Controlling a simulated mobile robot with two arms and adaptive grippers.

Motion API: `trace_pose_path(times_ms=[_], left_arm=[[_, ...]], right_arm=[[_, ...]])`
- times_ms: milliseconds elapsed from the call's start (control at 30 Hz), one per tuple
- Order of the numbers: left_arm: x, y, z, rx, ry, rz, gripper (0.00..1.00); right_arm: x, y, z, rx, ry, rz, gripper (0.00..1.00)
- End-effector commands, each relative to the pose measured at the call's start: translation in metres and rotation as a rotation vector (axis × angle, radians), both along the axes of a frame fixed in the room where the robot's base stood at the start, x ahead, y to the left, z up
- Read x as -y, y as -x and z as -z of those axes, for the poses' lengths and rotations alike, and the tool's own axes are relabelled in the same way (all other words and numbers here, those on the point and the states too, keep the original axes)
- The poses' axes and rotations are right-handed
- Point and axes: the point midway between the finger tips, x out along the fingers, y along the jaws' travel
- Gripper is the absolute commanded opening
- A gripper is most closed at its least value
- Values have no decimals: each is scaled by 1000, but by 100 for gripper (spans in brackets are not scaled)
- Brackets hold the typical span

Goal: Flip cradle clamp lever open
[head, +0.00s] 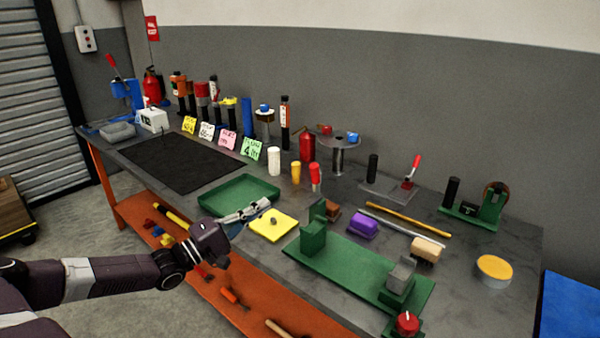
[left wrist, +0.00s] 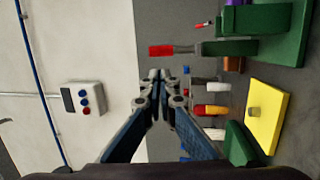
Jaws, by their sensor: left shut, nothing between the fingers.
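A green fixture (head: 360,270) lies along the front of the bench, with a green block and a grey block on it. A red-handled lever (head: 315,173) stands upright, seemingly at the fixture's rear green post (head: 318,208). The left wrist view shows its red grip (left wrist: 160,50) beyond and to one side of my fingertips, apart from them. My left gripper (head: 264,204) is shut and empty above the yellow plate and green tray, left of the lever. It also shows in the left wrist view (left wrist: 160,76). My right gripper is out of view.
The yellow plate (head: 290,231) and green tray (head: 270,184) lie below my left gripper. White (head: 274,161) and yellow (head: 296,173) cylinders stand behind. Another red-handled clamp (head: 413,168) stands farther right. A purple block (head: 362,226) lies behind the fixture. The dark mat (head: 180,160) is clear.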

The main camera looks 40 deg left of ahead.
Motion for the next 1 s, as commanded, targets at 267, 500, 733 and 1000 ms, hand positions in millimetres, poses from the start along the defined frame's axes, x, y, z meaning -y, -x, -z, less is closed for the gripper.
trace_pose_path(times_ms=[267, 500, 733, 1000], left_arm=[[1, 0, -2, 2, 7, 4, 0], [2, -5, -3, 6, 5, 3, 0], [7, -24, -8, 8, 6, 2, 0], [14, -48, -14, 7, 5, 2, 0]], right_arm=[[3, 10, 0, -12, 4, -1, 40], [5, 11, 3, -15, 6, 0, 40], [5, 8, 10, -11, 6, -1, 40], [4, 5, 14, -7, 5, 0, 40]])
